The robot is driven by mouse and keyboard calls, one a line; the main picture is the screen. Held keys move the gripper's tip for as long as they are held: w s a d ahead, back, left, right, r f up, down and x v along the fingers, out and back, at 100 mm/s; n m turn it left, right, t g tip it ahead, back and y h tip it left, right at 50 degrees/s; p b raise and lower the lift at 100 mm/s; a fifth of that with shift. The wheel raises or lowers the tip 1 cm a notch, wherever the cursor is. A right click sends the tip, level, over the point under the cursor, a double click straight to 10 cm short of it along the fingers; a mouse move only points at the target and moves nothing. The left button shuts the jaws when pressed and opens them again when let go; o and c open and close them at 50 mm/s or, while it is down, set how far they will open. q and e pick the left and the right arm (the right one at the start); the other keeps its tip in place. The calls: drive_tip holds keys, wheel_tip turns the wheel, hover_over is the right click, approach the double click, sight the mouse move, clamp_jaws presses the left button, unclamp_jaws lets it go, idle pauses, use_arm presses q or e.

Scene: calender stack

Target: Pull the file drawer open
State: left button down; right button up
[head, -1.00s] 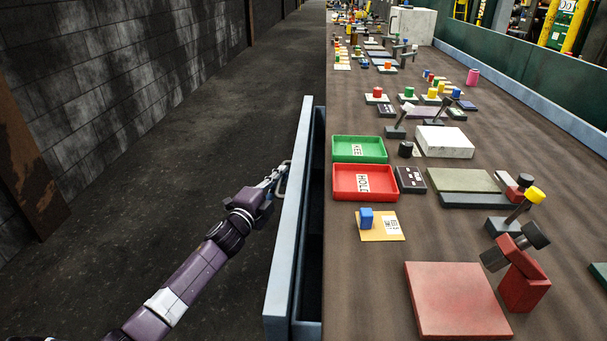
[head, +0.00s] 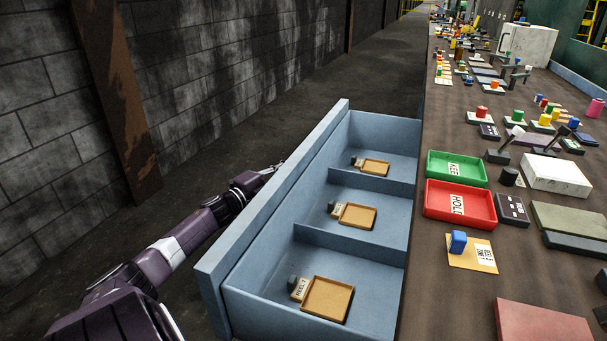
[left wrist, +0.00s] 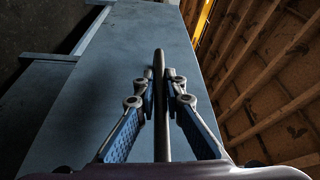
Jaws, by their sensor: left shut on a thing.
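The blue-grey file drawer (head: 339,248) stands well out from the side of the long bench in the head view. Its inside shows three compartments, each with a small tan tray and a small tagged dark piece. My left gripper (head: 275,171) is at the outer face of the drawer front (head: 270,205), partly hidden behind its top edge. In the left wrist view my left gripper (left wrist: 161,95) is shut on the dark bar handle (left wrist: 160,65), with a finger on each side of it. My right gripper is in neither view.
The bench top (head: 430,270) holds a green KEEP tray (head: 457,168), a red HOLD tray (head: 460,203), a tan card with a blue block (head: 458,242) and a red plate (head: 545,330). Open floor lies between the drawer and the block wall (head: 50,110).

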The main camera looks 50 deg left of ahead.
use_arm(q)
drive_tip(key=shift+s+a+f, duration=0.1)
drive_tip(key=shift+s+a, duration=0.2)
drive_tip(key=shift+a, duration=0.3)
drive_tip(key=c, duration=2)
unclamp_jaws()
drive_tip(key=shift+s+d+f, duration=0.15)
drive_tip(key=shift+s, duration=1.85)
drive_tip(key=shift+s+d+f, duration=0.1)
drive_tip(key=shift+s, duration=1.9)
drive_tip(key=shift+s+d+f, duration=0.15)
drive_tip(key=shift+s, duration=1.85)
